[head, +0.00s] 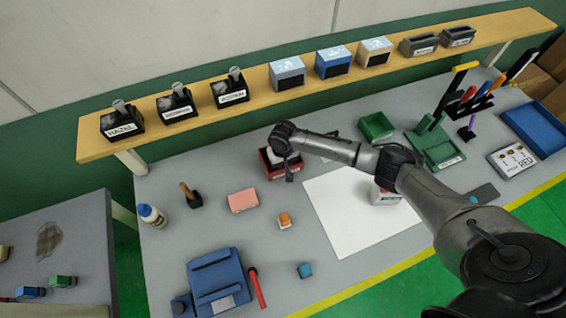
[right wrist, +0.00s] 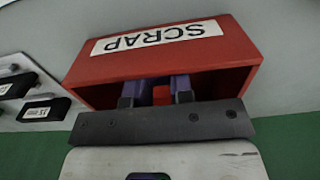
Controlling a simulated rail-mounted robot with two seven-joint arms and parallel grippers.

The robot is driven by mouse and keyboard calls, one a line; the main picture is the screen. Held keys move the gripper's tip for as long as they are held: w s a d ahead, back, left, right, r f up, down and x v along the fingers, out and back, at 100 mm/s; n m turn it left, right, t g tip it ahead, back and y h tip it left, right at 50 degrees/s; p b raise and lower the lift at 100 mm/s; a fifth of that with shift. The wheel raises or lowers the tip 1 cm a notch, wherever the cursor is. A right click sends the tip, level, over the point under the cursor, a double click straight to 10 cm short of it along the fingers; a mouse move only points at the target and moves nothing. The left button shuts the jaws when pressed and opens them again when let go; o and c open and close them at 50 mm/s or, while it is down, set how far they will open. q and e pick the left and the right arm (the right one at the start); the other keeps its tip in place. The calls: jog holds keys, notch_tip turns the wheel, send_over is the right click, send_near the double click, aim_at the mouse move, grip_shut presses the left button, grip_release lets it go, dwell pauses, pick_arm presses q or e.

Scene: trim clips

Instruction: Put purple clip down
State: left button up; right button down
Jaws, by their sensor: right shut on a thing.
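My right gripper (head: 284,170) points down over the red scrap bin (head: 268,170) near the middle of the bench. In the right wrist view, the jaws (right wrist: 157,98) are at the open mouth of the scrap bin (right wrist: 235,78), whose label reads upside down. They are shut on the purple clip (right wrist: 180,84), which shows as purple parts by both fingers. A red patch lies between these parts; I cannot tell whether it is the bin. Most of the clip is hidden, and whether it touches the bin floor does not show. My left gripper is not in view.
A white sheet (head: 345,235) lies right of the bin. A green tray (head: 377,126) stands behind it. A pink block (head: 243,200), an orange clip (head: 284,220) and a teal clip (head: 305,270) lie in front. A shelf (head: 205,110) with labelled boxes runs along the back.

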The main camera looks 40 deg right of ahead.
jog(key=shift+f, duration=0.1)
jog(key=c, duration=1)
grip_release()
notch_tip(320, 180, up, 12)
jog(key=shift+r+p, duration=0.15)
jog(key=shift+p, duration=0.4)
